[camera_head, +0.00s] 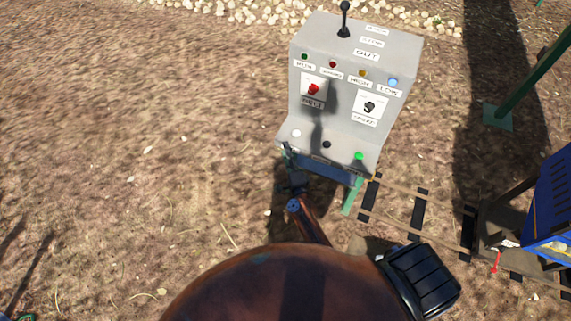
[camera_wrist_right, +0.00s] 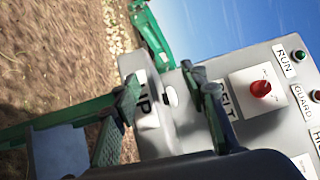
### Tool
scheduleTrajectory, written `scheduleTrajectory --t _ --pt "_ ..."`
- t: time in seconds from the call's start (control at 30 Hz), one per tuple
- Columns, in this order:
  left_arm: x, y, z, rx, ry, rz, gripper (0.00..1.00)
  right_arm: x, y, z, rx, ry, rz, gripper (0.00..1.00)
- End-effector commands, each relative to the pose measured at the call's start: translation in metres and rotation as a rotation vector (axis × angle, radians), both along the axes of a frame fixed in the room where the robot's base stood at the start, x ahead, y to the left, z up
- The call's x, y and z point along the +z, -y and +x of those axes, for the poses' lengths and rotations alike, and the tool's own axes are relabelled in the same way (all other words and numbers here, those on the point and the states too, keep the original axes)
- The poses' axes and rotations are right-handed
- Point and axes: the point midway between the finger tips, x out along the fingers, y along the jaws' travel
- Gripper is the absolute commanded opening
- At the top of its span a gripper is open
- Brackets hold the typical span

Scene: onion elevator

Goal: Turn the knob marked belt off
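The grey control box (camera_head: 345,130) stands ahead of me. Its red knob (camera_head: 314,88) sits on a white plate at the left of the front face, above a small label. The red knob also shows in the right wrist view (camera_wrist_right: 261,88), beside a label partly covered by a finger, with "LT" readable. Which way the knob points is unclear. My right gripper (camera_head: 288,152) is at the left end of the box's lower ledge, below the red knob. In the wrist view its fingers (camera_wrist_right: 160,80) are apart with nothing held.
A black knob (camera_head: 369,106) is right of the red one. A lever (camera_head: 344,20) stands on top. The ledge has white (camera_head: 296,133), black (camera_head: 326,144) and green (camera_head: 360,156) buttons. Rails (camera_head: 417,215) and a blue container (camera_head: 548,225) lie right. Ground at left is open.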

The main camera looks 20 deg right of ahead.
Motion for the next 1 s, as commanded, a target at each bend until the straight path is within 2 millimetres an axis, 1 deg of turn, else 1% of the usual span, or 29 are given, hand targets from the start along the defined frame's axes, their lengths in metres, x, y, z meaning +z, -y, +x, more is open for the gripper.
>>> scheduleTrajectory --t 0.03,0.2,0.4,0.57,1.0 --pt "-0.001 0.0 0.0 0.0 0.0 0.0 0.4 -0.01 -0.002 -0.003 0.011 -0.022 -0.024 0.4" --pt "-0.003 0.0 -0.001 0.0 -0.001 0.0 0.4 -0.035 -0.007 -0.011 0.047 -0.08 -0.098 0.4" --pt "-0.003 0.0 -0.001 0.0 -0.001 0.0 0.4 -0.052 -0.011 -0.017 0.071 -0.119 -0.146 0.4" --pt "-0.003 0.0 -0.001 0.0 -0.001 0.0 0.4 -0.055 -0.012 -0.018 0.076 -0.127 -0.157 0.4" --pt "-0.003 0.0 -0.001 0.0 -0.001 0.0 0.4 -0.055 -0.012 -0.018 0.075 -0.126 -0.157 0.4"
